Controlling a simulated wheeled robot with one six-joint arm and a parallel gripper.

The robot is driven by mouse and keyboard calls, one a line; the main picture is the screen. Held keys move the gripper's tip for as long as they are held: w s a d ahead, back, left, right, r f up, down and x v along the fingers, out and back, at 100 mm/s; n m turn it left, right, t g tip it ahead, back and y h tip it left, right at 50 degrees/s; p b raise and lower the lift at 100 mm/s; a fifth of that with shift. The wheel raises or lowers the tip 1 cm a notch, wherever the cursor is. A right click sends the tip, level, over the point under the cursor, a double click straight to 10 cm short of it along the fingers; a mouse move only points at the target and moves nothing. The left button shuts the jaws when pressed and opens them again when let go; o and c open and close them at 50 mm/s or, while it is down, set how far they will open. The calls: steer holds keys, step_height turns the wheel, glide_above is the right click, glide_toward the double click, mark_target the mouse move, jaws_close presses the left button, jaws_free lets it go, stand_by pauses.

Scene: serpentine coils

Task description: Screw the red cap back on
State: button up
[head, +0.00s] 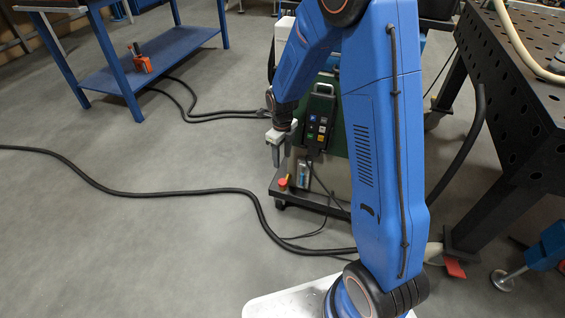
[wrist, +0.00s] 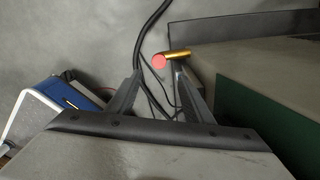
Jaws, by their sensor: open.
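The red cap (head: 283,184) shows low at the front left of the welding cart, beside a small yellow or brass part. In the wrist view the red cap (wrist: 158,61) is a round disc at the left end of a brass cylinder (wrist: 180,54). I cannot tell whether it is threaded on or only rests against it. My gripper (head: 279,158) points down above the cap in the head view. In the wrist view my gripper (wrist: 157,72) is open, with nothing between its fingers. The cap appears beyond the fingertips; the right fingertip overlaps the brass cylinder's lower edge.
The green cart (head: 338,165) with a control panel (head: 320,118) stands close beside my gripper. A black cable (head: 170,187) runs across the floor. A dark perforated table (head: 520,75) is at right and a blue shelf (head: 150,58) at left. Open floor lies left.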

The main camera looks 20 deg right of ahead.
mark_target(283, 181)
steer(key=f+n, duration=0.1)
steer(key=f, duration=0.1)
steer(key=f+n, duration=0.1)
steer(key=f, duration=0.1)
steer(key=f+n, duration=0.1)
steer(key=f, duration=0.2)
steer(key=shift+s, duration=0.25)
step_height(283, 181, down, 8)
steer(key=shift+f, duration=0.25)
steer(key=shift+c, duration=0.4)
jaws_close()
steer(key=shift+m, duration=1.5)
steer(key=shift+m, duration=1.6)
steer(key=shift+o, duration=0.8)
jaws_free()
